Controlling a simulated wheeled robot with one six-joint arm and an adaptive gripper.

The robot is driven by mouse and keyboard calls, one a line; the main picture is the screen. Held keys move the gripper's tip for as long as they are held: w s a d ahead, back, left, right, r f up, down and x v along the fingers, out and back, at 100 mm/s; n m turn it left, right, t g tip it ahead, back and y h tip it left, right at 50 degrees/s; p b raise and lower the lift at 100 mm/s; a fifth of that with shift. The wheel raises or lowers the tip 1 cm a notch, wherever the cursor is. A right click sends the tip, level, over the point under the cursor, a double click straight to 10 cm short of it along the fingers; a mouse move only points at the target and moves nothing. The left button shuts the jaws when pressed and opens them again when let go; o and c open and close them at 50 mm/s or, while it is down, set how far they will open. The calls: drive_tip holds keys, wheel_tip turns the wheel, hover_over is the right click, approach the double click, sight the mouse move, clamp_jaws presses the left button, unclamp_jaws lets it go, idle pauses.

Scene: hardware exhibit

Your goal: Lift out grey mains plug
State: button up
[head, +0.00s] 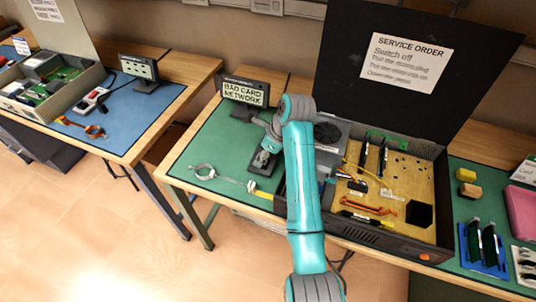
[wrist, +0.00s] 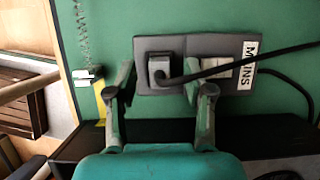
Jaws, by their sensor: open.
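The grey mains plug (wrist: 160,66) sits in the left part of a dark socket block (wrist: 182,44) marked MAINS. A black cable runs from the plug to the right. A pale rocker switch (wrist: 216,67) lies beside it on the block. My gripper (wrist: 159,79) is open, with one finger left of the plug and one right of it, by the switch. I cannot tell whether the fingers touch anything. In the head view the socket block (head: 264,163) lies on the green mat, partly hidden by my arm, and the plug is hard to make out.
An open computer case (head: 395,165) with a raised black lid stands right of the block. A "BAD CARD NETWORK" sign (head: 245,92) stands behind. A coiled wrist strap (head: 205,172) with its clip lies on the green mat (head: 215,145) to the left. Blue trays sit far right.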

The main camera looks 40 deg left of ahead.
drive_tip(key=c, duration=0.9)
drive_tip(key=shift+c, duration=0.2)
wheel_tip(320, 180, up, 10)
